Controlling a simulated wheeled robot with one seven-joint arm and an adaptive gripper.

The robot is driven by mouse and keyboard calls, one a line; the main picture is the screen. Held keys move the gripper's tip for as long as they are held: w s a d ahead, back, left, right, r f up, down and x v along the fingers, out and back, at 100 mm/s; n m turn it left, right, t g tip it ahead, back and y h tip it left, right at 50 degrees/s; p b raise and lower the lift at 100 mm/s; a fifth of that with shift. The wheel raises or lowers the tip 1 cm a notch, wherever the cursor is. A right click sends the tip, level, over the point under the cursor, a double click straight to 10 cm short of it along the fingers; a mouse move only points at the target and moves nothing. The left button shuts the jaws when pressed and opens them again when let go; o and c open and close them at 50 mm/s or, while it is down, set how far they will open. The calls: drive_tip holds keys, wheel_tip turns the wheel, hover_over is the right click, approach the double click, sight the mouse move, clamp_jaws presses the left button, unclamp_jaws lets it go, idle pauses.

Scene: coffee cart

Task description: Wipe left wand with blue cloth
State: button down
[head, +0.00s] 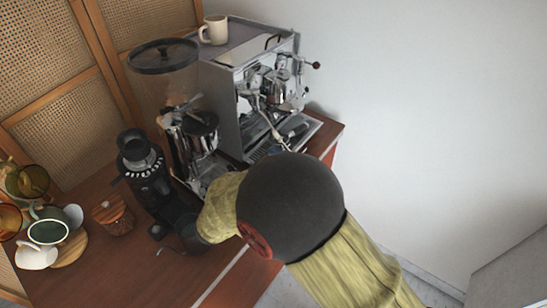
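The espresso machine (228,112) stands at the back right of the cart in the head view. Its front has several chrome parts. A thin chrome tube (270,126) slants down at the left of its front and looks like the left wand. No blue cloth can be made out. My arm, in a yellow-green sleeve with a dark round joint, fills the lower middle and covers the cart's front. My gripper does not show, so whether it holds anything cannot be seen.
A cream mug (214,30) sits on the machine. A large grinder (190,135) and a smaller black grinder (146,170) stand left of it. The cart's front left wooden top (125,270) is clear.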

sight(268, 150)
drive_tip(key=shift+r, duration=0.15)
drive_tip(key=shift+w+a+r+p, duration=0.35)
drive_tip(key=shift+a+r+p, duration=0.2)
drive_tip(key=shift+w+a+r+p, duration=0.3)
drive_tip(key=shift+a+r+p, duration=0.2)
drive_tip(key=shift+p, duration=0.05)
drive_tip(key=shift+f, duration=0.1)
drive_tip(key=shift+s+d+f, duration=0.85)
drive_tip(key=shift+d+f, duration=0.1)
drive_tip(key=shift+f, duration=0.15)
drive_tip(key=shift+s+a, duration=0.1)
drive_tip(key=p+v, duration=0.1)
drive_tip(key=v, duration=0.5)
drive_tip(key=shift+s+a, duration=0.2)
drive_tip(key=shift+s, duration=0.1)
